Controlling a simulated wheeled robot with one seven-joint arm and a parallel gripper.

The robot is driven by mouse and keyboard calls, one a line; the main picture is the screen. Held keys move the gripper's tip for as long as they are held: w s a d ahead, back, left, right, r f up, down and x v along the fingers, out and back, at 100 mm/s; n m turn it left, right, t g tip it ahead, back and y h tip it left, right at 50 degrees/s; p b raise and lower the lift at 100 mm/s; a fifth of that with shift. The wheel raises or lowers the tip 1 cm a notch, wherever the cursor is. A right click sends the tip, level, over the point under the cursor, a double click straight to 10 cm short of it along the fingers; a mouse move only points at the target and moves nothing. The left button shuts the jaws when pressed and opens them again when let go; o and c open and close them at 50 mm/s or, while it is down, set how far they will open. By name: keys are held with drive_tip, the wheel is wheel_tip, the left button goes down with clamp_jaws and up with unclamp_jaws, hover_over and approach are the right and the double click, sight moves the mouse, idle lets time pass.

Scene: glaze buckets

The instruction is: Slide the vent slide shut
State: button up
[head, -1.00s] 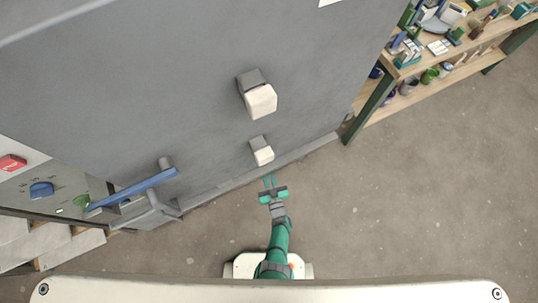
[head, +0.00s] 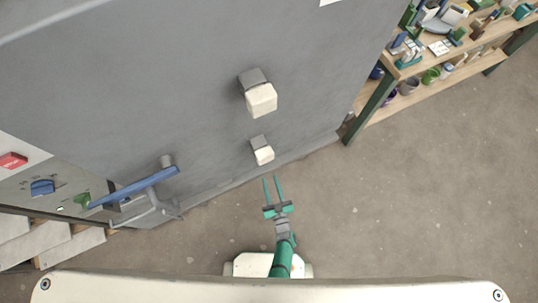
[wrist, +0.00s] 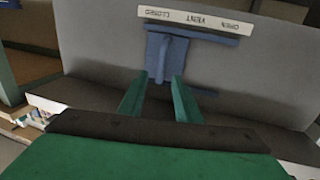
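The vent slide (wrist: 157,62) is a blue plate with an upright raised tab, on a blue rail in the wrist view. It sits at the rail's left end, under the upside-down word CLOSED on the label strip (wrist: 195,20); the word OPEN is at the right. My gripper (wrist: 158,78) is open, its two green fingers apart and pointing at the slide. The tab shows between and beyond the fingertips; I cannot tell whether they touch it. In the head view my gripper (head: 271,180) is low before the grey kiln wall (head: 180,80), and the slide cannot be made out.
Two pale blocks (head: 262,99) (head: 264,155) on grey mounts stick out from the kiln wall. A blue bar handle (head: 135,187) is at its left, near a panel with red, blue and green controls. A loaded wooden shelf (head: 420,85) stands at the right. The floor at the right is clear.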

drive_tip(key=v, duration=0.4)
drive_tip(key=shift+s, duration=0.25)
drive_tip(key=shift+w, duration=0.1)
drive_tip(key=s+d+r+h, duration=0.3)
drive_tip(key=s+r, duration=0.6)
drive_tip(key=r, duration=0.4)
drive_tip(key=s+a+r+m+g+h, duration=0.1)
drive_tip(key=s+a+r, duration=0.1)
drive_tip(key=r, duration=1.1)
drive_tip(key=s+a+r+m+g+h, duration=0.1)
drive_tip(key=s+r, duration=0.3)
drive_tip(key=r, duration=1)
drive_tip(key=shift+s+a+r+m, duration=0.2)
drive_tip(key=shift+a+r+m, duration=0.1)
drive_tip(key=shift+a+m, duration=0.35)
